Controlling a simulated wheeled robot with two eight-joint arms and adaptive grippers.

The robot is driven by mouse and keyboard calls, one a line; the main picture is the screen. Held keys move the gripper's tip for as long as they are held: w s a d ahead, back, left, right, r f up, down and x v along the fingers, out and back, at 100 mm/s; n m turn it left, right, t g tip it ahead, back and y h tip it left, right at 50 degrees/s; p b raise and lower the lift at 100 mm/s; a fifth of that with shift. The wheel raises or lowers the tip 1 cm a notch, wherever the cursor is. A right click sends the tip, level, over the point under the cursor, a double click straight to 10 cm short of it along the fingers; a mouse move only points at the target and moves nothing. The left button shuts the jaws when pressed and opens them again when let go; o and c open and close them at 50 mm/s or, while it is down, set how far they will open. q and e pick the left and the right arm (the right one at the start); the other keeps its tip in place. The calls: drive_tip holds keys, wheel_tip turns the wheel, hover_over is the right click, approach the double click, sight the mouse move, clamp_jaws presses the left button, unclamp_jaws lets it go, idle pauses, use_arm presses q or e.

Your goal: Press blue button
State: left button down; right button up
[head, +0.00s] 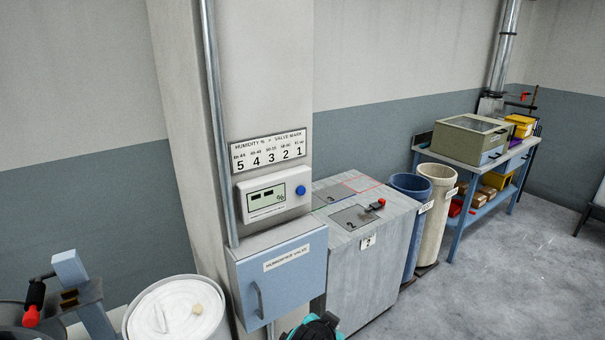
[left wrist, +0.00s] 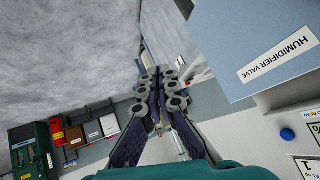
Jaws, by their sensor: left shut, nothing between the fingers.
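The blue button (head: 301,190) sits at the right end of a white humidity display unit (head: 265,196) on the pillar, below a humidity and valve mark chart (head: 269,149). The button also shows at the right of the left wrist view (left wrist: 287,135), apart from my fingers. My left gripper (left wrist: 160,80) is shut and empty, its fingers together. In the head view only a teal and black part of it shows at the bottom edge, below and in front of the humidifier valve box; its fingertips cannot be made out there. My right gripper is not in view.
The blue-grey humidifier valve box (head: 282,277) juts out below the display and also shows in the left wrist view (left wrist: 238,50). A grey cabinet (head: 379,258) stands right of it. A white drum (head: 135,329) is at the left. Open floor (head: 500,270) lies to the right.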

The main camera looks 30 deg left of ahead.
sight(301, 191)
use_arm(q)
drive_tip(key=w+a+r+m+t+y+p, duration=0.2)
drive_tip(key=w+a+r+p, duration=0.3)
drive_tip(key=w+r+p, duration=0.3)
drive_tip(key=w+a+r+m+t+y+p, duration=0.1)
drive_tip(key=w+a+r+m+t+p, duration=0.2)
drive_tip(key=w+a+r+p, duration=0.2)
drive_tip(key=w+r+p, duration=0.3)
drive_tip(key=r+p, duration=0.2)
drive_tip(key=r, duration=0.1)
drive_tip(key=shift+w+a+m+y, duration=0.4)
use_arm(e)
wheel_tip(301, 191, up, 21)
use_arm(q)
drive_tip(key=shift+f, duration=0.1)
drive_tip(key=w+a, duration=0.3)
drive_tip(key=a, duration=0.5)
drive_tip(key=shift+w+p, duration=0.2)
drive_tip(key=shift+p, duration=0.25)
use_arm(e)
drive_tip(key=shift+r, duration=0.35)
use_arm(q)
drive_tip(key=shift+a, duration=0.15)
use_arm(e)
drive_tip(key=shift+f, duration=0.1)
use_arm(q)
drive_tip(key=shift+w+a, duration=0.15)
drive_tip(key=shift+a, duration=0.15)
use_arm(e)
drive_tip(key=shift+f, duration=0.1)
